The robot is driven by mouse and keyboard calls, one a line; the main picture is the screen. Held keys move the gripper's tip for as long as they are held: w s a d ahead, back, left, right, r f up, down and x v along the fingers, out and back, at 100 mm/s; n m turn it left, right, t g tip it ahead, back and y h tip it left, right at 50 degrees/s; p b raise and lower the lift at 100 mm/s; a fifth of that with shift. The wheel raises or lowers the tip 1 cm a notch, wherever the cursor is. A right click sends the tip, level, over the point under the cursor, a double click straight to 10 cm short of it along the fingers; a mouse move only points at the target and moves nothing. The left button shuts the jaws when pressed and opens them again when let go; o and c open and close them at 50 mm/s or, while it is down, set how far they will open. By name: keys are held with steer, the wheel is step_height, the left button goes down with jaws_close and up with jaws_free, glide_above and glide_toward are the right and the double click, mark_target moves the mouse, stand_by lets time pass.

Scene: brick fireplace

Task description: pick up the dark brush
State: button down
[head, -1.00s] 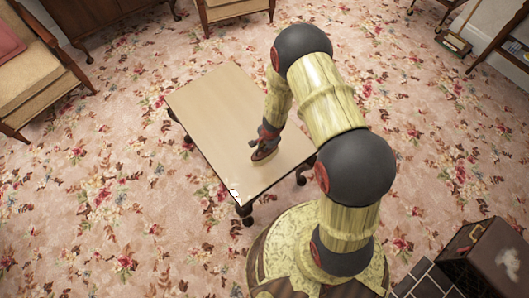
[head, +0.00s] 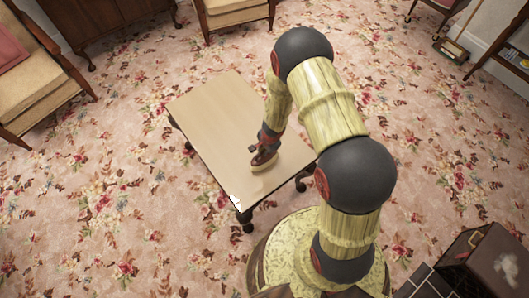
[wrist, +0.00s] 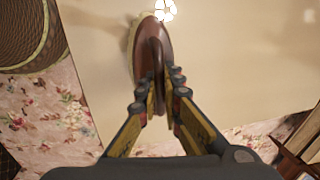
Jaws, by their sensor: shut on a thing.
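The dark brush (head: 262,159) is reddish-brown with pale bristles and a raised handle. It is over the near part of the light wooden table (head: 215,105). My gripper (head: 268,142) is above it in the head view, shut on its handle. In the wrist view the brush (wrist: 152,45) extends forward from between my fingertips (wrist: 160,84), its pale bristles showing along its left edge. A soft shadow lies on the tabletop beside it. The brush looks slightly raised, but the gap below it is hard to judge.
A small white item (head: 236,201) lies at the table's near corner; it also shows in the wrist view (wrist: 165,9). Armchairs (head: 35,75) stand at the back and left. A dark case (head: 490,262) is at lower right. Flowered carpet around the table is open.

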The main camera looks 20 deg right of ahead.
steer(key=s+d+r+p, duration=0.2)
steer(key=s+d+r, duration=0.2)
steer(key=s+r, duration=0.6)
steer(key=s, duration=0.3)
steer(key=shift+s+d+r, duration=0.15)
steer(key=shift+d+r, duration=0.05)
steer(key=c, duration=2.5)
jaws_free()
jaws_close()
